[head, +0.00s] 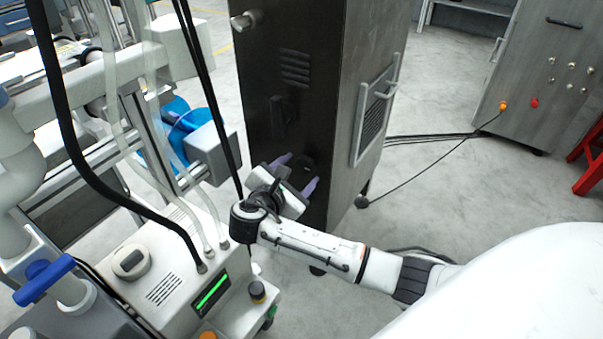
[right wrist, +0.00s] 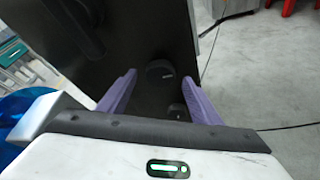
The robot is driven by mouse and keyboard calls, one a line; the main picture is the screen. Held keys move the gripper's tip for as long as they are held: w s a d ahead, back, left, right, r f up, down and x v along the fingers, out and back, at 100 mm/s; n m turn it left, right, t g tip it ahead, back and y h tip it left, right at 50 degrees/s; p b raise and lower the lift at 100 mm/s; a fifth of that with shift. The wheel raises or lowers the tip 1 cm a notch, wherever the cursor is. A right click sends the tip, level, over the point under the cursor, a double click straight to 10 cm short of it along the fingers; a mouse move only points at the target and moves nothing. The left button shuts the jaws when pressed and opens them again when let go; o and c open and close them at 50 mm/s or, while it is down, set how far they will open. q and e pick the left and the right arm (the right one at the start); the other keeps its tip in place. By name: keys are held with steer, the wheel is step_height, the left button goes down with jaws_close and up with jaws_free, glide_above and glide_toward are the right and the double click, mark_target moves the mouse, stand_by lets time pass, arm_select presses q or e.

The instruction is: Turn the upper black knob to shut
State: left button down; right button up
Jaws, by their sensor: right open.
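The dark cabinet (head: 335,40) stands in the middle of the head view. Its black front carries a round black knob (right wrist: 160,70), with a smaller black knob (right wrist: 178,110) below it in the right wrist view. A larger black handle (head: 278,110) sits higher on the same face. My right gripper (head: 296,174) is at this face, its two purple fingers spread. In the right wrist view the round knob lies in the gap between the fingertips. I cannot tell whether they touch it. The round knob is partly hidden in the head view. My left gripper is not in view.
A white machine with a green display (head: 211,293) and hoses stands at the left. A blue reel (head: 180,125) is behind it. A grey cabinet (head: 545,75) and red stool (head: 588,160) stand at the right. Cables cross the otherwise clear floor between the cabinets.

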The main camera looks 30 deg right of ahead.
steer(key=shift+x, duration=1.2)
steer(key=c, duration=1.1)
steer(key=shift+o, duration=0.2)
